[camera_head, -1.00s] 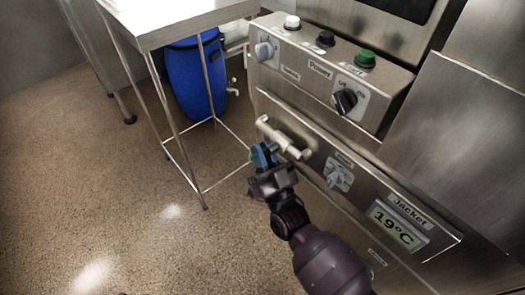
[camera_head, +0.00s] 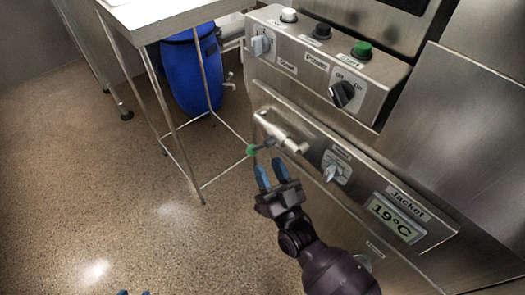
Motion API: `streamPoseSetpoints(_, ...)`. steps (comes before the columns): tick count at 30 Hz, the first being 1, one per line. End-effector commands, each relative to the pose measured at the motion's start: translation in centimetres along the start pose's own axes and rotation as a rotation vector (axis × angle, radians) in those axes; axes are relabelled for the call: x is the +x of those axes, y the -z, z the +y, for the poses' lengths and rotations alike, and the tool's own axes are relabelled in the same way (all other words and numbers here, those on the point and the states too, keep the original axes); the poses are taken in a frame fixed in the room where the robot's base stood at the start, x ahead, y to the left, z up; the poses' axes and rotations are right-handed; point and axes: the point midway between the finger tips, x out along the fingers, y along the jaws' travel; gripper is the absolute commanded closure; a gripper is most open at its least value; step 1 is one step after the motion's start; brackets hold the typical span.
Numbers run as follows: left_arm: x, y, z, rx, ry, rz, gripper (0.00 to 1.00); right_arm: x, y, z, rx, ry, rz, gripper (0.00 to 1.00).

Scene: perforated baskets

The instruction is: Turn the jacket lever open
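The jacket lever is a short dark rod with a green knob (camera_head: 251,150), sticking out to the left from a pale metal valve pipe (camera_head: 283,134) on the machine's front panel. My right gripper (camera_head: 271,175) is just below and to the right of the knob. Its two blue fingers are apart with nothing between them, and a small gap shows between their tips and the lever. Only the blue fingertips of my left gripper (camera_head: 134,293) show at the bottom edge. They are apart, and the rest of it is out of view.
The jacket display (camera_head: 397,217) reads 19°C, with a grey knob (camera_head: 336,170) to its left. The control box (camera_head: 330,65) with buttons and a black switch stands above. A steel table (camera_head: 165,18) with thin legs and a blue barrel (camera_head: 192,75) are behind. The floor at left is clear.

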Motion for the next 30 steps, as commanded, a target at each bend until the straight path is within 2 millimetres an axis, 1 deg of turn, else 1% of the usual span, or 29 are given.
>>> streamPoseSetpoints(1, 0.0, 0.0, 0.0, 0.000, 0.000, 0.000, 0.57, -1.1, -0.1, 0.0, -0.001, -0.001, -0.004, 0.63)
streamPoseSetpoints(3, 0.0, 0.0, 0.0, 0.000, 0.000, 0.000, 0.57, -2.2, -0.1, 0.0, -0.001, -0.001, -0.003, 0.63)
streamPoseSetpoints(9, 0.0, -0.1, -0.1, 0.001, 0.001, -0.002, 0.57, -4.5, -0.1, 0.0, -0.001, 0.000, -0.002, 0.63)
streamPoseSetpoints(13, 0.0, -0.1, -0.1, 0.002, 0.002, -0.003, 0.57, -5.0, 0.0, 0.0, -0.001, 0.000, 0.000, 0.63)
streamPoseSetpoints(21, 0.0, -0.1, -0.2, 0.003, 0.002, -0.003, 0.57, -5.1, 0.0, 0.0, -0.001, 0.000, 0.001, 0.63)
streamPoseSetpoints(25, 0.0, 0.0, -0.2, 0.003, 0.002, 0.000, 0.57, -5.4, 0.1, 0.0, -0.001, -0.003, -0.004, 0.83)
streamPoseSetpoints(28, -0.1, 0.7, -0.3, 0.003, 0.004, 0.011, 0.57, -6.5, 0.5, 0.2, -0.006, -0.021, -0.023, 0.98)
streamPoseSetpoints(30, -0.3, 1.4, -0.3, 0.002, 0.004, 0.024, 0.57, -7.5, 1.2, 1.1, -0.022, -0.049, -0.034, 1.00)
